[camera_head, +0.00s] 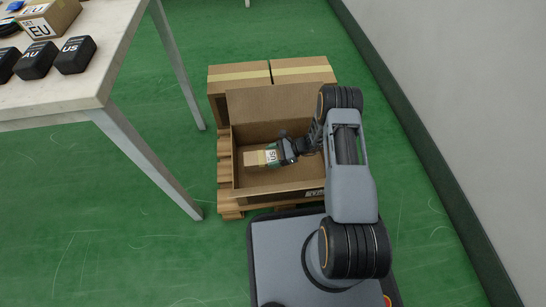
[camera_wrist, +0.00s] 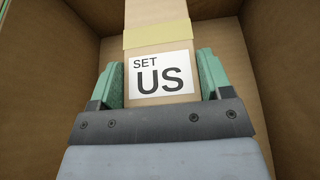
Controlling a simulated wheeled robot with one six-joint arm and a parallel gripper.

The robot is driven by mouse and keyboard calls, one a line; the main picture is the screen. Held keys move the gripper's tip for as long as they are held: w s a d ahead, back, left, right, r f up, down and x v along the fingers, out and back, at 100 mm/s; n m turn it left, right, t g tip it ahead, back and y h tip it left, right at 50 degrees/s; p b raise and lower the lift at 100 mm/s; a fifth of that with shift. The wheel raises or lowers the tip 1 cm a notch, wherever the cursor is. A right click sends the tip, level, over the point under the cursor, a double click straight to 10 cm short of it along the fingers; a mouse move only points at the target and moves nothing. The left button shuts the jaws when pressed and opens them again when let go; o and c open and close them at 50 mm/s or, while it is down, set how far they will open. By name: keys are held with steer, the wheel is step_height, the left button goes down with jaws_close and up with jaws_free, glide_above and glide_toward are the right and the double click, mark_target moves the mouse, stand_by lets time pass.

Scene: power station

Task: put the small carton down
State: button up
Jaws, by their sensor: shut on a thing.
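The small carton (camera_wrist: 158,40) is brown with a strip of tape and a white label reading "SET US". My gripper (camera_wrist: 160,85) is shut on it, with one green finger on each side. In the head view the small carton (camera_head: 254,158) is in the opening of a large open cardboard box (camera_head: 240,182), at the end of my gripper (camera_head: 276,155). Box walls surround it in the wrist view. I cannot tell whether the carton touches the box floor.
The open box stands on a wooden pallet (camera_head: 226,205), with closed cartons (camera_head: 300,68) behind it. A table (camera_head: 88,88) at the left holds black "AU" (camera_head: 36,60) and "US" (camera_head: 75,54) blocks and an "EU" carton (camera_head: 45,20). A wall (camera_head: 450,100) is at the right.

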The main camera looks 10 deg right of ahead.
steer(key=shift+f, duration=0.1)
steer(key=shift+f+b, duration=0.4)
steer(key=shift+b, duration=0.05)
steer(key=shift+f, duration=0.1)
steer(key=o, duration=1.1)
